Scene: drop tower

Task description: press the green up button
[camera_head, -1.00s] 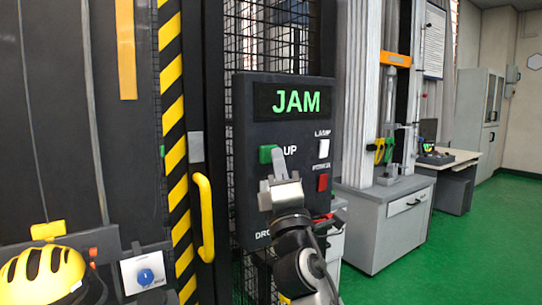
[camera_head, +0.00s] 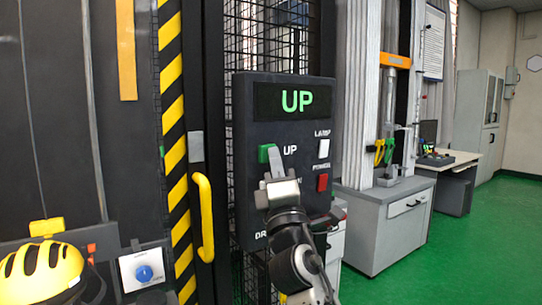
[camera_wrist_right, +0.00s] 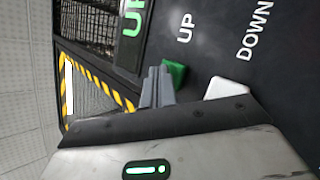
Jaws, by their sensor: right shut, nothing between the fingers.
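The green up button (camera_head: 264,153) is on the dark control panel (camera_head: 245,185), left of the word UP. The panel's display (camera_head: 297,101) reads UP in green. My right gripper (camera_head: 273,152) is shut and empty, with its fingertips at the right edge of the green button. In the right wrist view, the shut fingers (camera_wrist_right: 157,73) reach the green button (camera_wrist_right: 174,72) and overlap part of it. They seem to touch it, but the exact contact is hard to see. My left gripper is not in view.
A white lamp button (camera_head: 323,149) and a red power button (camera_head: 322,182) are on the panel's right side. A yellow door handle (camera_head: 205,218) stands left of the panel. A yellow helmet (camera_head: 42,275) is at the lower left. Green floor (camera_head: 440,260) is clear at the right.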

